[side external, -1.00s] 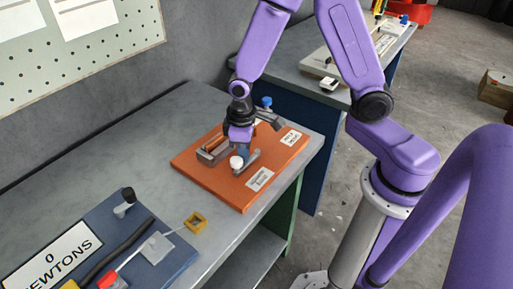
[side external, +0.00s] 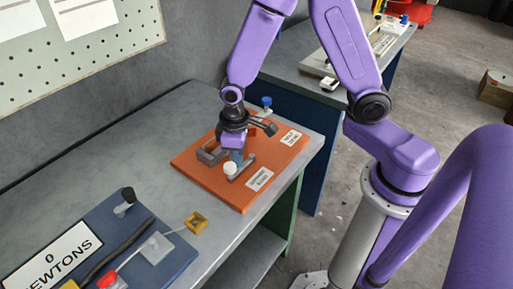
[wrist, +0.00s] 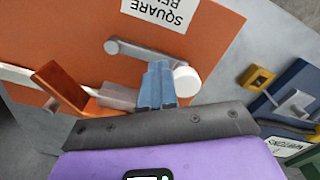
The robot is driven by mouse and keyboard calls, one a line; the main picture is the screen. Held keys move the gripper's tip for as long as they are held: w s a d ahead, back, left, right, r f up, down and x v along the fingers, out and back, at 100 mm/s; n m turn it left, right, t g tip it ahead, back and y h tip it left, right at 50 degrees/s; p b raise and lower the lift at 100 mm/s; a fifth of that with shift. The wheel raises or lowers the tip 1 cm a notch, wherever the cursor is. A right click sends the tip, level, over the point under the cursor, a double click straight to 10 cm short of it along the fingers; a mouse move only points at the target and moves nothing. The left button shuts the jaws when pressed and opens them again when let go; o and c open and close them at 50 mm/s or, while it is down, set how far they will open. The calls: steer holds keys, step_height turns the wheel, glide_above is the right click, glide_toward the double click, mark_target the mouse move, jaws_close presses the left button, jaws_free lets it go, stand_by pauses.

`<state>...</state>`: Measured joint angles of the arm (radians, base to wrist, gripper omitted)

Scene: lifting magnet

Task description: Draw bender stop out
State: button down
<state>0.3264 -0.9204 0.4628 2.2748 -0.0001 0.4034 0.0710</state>
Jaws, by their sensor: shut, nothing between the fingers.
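My gripper (side external: 236,158) is shut and empty, low over the orange bender board (side external: 207,183). In the wrist view its blue fingertips (wrist: 155,82) are together, close beside a white round knob (wrist: 187,80); I cannot tell if they touch it. The knob, also in the side view (side external: 230,168), stands at one end of a grey bar (wrist: 145,52) on the board. A grey block (side external: 209,153) lies behind the gripper; an orange angled piece (wrist: 62,85) shows in the wrist view. Which part is the stop is not clear. The gripper partly hides the board's middle.
A blue board (side external: 175,258) with a "Newtons" sign (side external: 52,260) and a yellow square frame (side external: 195,222) lies at the front left. The grey bench (side external: 130,150) between is clear.

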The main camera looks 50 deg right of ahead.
mark_target(238, 171)
steer(key=shift+a, duration=0.95)
steer(key=shift+d, duration=0.8)
step_height(238, 171, up, 7)
stand_by(0.5)
steer(key=s+d+r+n, duration=0.2)
steer(key=s, duration=0.4)
steer(key=s+d+r+n, duration=0.2)
steer(key=s, duration=0.5)
steer(key=s+d+r+n, duration=0.2)
steer(key=s, duration=0.5)
steer(key=shift+d+r+n, duration=0.3)
steer(key=shift+r, duration=0.1)
